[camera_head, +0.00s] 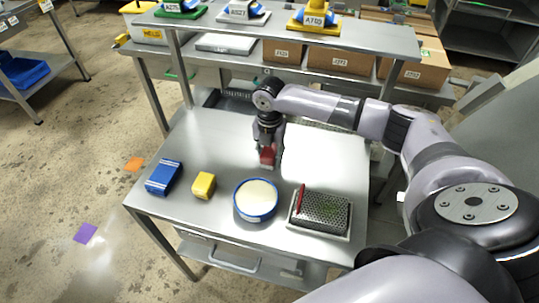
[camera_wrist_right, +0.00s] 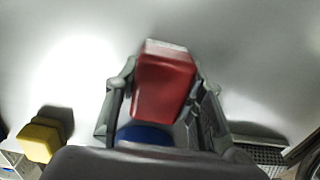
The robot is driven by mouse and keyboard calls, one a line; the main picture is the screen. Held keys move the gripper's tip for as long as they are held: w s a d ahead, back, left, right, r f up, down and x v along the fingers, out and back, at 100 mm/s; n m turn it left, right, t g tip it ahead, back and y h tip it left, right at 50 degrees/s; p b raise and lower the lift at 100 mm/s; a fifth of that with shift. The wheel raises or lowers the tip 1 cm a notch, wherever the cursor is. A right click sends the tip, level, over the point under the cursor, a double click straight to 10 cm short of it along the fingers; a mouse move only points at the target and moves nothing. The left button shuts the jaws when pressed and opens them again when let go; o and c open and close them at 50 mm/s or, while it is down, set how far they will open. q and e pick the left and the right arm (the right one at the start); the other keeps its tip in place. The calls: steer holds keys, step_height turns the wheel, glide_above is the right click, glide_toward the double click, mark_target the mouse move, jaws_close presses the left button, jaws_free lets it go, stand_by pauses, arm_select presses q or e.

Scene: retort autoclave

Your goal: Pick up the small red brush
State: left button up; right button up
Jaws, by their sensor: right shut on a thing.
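The small red brush (camera_head: 267,157) is a red block with a pale face that shows in the right wrist view (camera_wrist_right: 163,85). My right gripper (camera_head: 268,147) comes down over it near the back middle of the steel table (camera_head: 215,135). In the right wrist view the gripper's fingers (camera_wrist_right: 163,100) stand on both sides of the brush and are shut on it. I cannot tell whether the brush touches the table. My left gripper is not in view.
In front stand a blue box (camera_head: 163,177), a yellow block (camera_head: 203,185), a round blue-rimmed tub (camera_head: 256,200) and a perforated metal tray (camera_head: 322,212) with a thin red item (camera_head: 300,199). A raised shelf (camera_head: 290,35) with several colored devices runs behind. The table's back left is clear.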

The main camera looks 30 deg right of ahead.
mark_target(269, 150)
steer(key=shift+r, duration=0.1)
steer(key=shift+r, duration=0.6)
step_height(269, 150, up, 2)
steer(key=shift+w+b, duration=0.1)
steer(key=shift+b, duration=0.35)
steer(key=s+d+b, duration=0.1)
steer(key=s+d, duration=0.3)
steer(key=s+d+b, duration=0.1)
steer(key=s+d, duration=0.2)
steer(key=s, duration=0.2)
steer(key=s+d+b, duration=0.1)
steer(key=s+d, duration=0.3)
steer(key=s, duration=0.1)
steer(key=shift+d, duration=0.35)
steer(key=shift+w, duration=0.1)
steer(key=o, duration=0.5)
steer(key=c, duration=0.4)
steer(key=shift+o, duration=0.2)
